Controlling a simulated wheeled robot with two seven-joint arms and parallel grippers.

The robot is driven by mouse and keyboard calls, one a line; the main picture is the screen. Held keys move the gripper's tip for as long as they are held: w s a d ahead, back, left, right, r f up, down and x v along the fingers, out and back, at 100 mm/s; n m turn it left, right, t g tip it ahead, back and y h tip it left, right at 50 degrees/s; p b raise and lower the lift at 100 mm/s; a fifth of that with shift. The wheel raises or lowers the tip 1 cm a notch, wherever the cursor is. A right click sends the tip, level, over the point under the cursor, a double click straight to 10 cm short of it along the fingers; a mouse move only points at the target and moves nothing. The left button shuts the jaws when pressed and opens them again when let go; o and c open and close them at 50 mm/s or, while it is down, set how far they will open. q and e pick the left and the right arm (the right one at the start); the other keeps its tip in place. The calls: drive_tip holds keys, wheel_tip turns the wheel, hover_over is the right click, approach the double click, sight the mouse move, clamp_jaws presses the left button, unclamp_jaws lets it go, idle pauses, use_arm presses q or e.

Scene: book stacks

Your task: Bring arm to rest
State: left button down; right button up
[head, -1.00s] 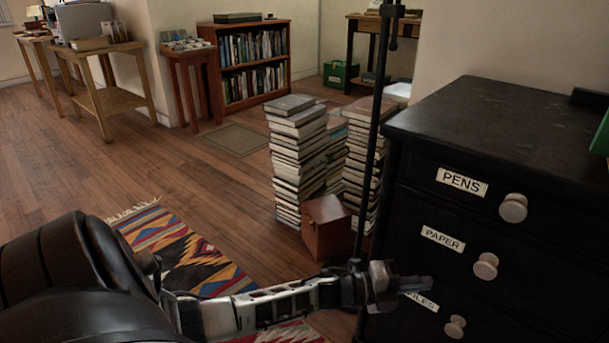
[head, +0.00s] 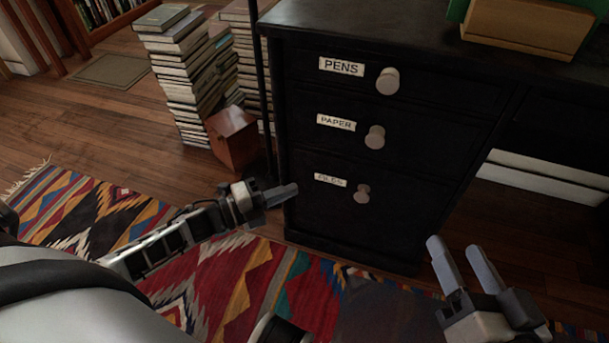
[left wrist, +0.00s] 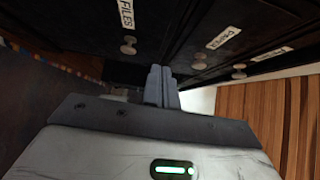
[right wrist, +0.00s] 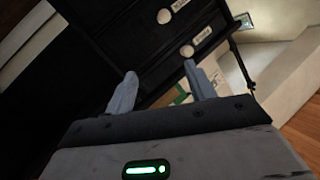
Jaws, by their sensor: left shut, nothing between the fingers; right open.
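My left gripper (head: 282,195) is shut and empty in the head view, in front of the lower left of the black desk (head: 420,185). Its closed fingers also show in the left wrist view (left wrist: 161,86), with the drawer fronts beyond them. My right gripper (head: 462,262) is open and empty at the lower right of the head view, in front of the desk and to the right of its drawers. Its spread fingers show in the right wrist view (right wrist: 158,88). The drawers labelled PENS (head: 342,66), PAPER (head: 336,122) and FILES (head: 330,181) look closed.
Stacks of books (head: 180,85) stand on the floor left of the desk. A brown box (head: 235,140) sits in front of them, and a thin dark pole (head: 262,90) rises beside the desk. A patterned rug (head: 225,285) lies below. A wooden holder (head: 525,28) is on the desktop.

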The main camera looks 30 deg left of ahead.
use_arm(q)
drive_tip(key=shift+v, duration=0.9)
drive_tip(key=shift+r, duration=0.1)
